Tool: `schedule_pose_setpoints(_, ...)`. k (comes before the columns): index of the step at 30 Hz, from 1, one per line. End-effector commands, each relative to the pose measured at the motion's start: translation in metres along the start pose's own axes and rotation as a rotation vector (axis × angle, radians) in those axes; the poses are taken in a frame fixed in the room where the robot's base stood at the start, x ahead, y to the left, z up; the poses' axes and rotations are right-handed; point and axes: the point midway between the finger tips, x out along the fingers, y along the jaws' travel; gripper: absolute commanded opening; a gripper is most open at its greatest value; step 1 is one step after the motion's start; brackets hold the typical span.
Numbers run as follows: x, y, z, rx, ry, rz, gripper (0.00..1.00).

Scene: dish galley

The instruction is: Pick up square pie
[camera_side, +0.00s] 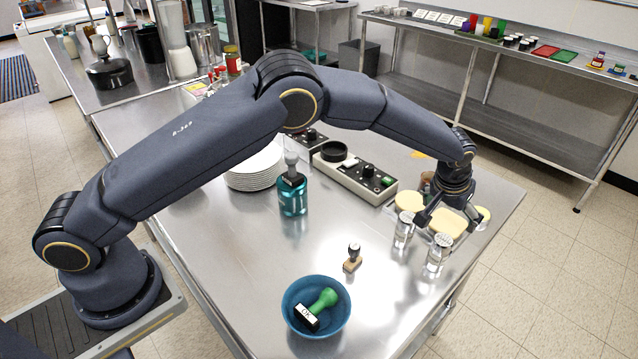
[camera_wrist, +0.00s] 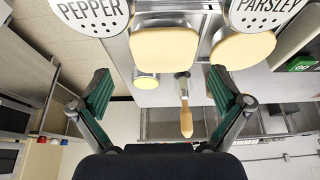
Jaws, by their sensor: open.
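My gripper (camera_side: 449,218) points down over the slabs, green-padded fingers wide apart and empty in the wrist view (camera_wrist: 160,74).
Clear shakers labelled pepper (camera_wrist: 88,12) and parsley (camera_wrist: 265,8) stand close to the slabs. A small round yellow-topped item (camera_wrist: 146,80) and a wooden-handled tool (camera_wrist: 186,120) are near the fingers. A control box (camera_side: 355,178) stands to the left.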

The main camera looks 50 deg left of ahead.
Motion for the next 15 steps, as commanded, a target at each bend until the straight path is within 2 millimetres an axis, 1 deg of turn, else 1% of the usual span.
schedule_pose_setpoints(6,0.034,-0.005,-0.001,0.0,-0.002,-0.001,1.0)
schedule_pose_setpoints(9,0.045,-0.005,-0.001,0.0,0.0,0.0,1.0)
schedule_pose_setpoints(12,0.05,-0.005,-0.002,0.0,0.0,0.0,1.0)
schedule_pose_setpoints(15,0.05,-0.005,-0.002,0.0,0.001,0.0,1.0)
